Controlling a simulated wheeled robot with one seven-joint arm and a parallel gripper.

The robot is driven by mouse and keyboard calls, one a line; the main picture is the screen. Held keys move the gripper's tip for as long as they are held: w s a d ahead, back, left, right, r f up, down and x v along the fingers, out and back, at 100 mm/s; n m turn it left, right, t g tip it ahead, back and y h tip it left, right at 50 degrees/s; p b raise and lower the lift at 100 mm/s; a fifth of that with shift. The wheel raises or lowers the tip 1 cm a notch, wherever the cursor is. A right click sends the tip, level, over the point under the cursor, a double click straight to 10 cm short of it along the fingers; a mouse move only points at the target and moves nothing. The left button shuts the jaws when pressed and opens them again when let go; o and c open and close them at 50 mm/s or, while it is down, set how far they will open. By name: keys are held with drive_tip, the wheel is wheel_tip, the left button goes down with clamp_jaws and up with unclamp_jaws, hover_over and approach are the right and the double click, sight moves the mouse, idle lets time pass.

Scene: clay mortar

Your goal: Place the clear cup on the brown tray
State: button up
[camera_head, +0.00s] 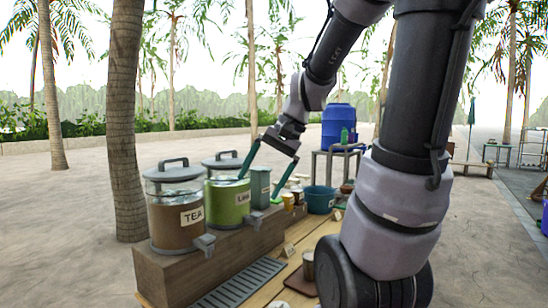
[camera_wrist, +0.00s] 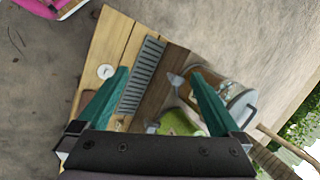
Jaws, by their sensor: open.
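A small cup (camera_head: 308,263) stands on the wooden table at its near part, partly see-through with a brownish tone. A flat dark brown tray (camera_head: 298,284) lies by it; I cannot tell whether the cup stands on the tray or just behind it. My gripper (camera_head: 259,187) is open and empty, pointing down above the drink dispensers, well above and away from the cup. In the wrist view the open fingers (camera_wrist: 158,72) frame the table from above. A small round white thing (camera_wrist: 105,71) there may be a cup; I cannot tell.
A tea dispenser (camera_head: 176,210) and a green dispenser (camera_head: 228,195) stand on a wooden riser (camera_head: 195,265). A grey slatted drip grate (camera_head: 238,284) lies in front. A blue-green bucket (camera_head: 320,199) and small cups are farther back. A palm trunk (camera_head: 125,130) stands at left.

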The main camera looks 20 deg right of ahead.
drive_tip(key=s+r+n+t+h, duration=0.2)
drive_tip(key=s+r+n+t, duration=0.1)
drive_tip(key=s+r+t, duration=0.1)
drive_tip(key=shift+s+d+r+h, duration=0.4)
drive_tip(key=shift+s+r, duration=0.4)
drive_tip(key=shift+r, duration=0.15)
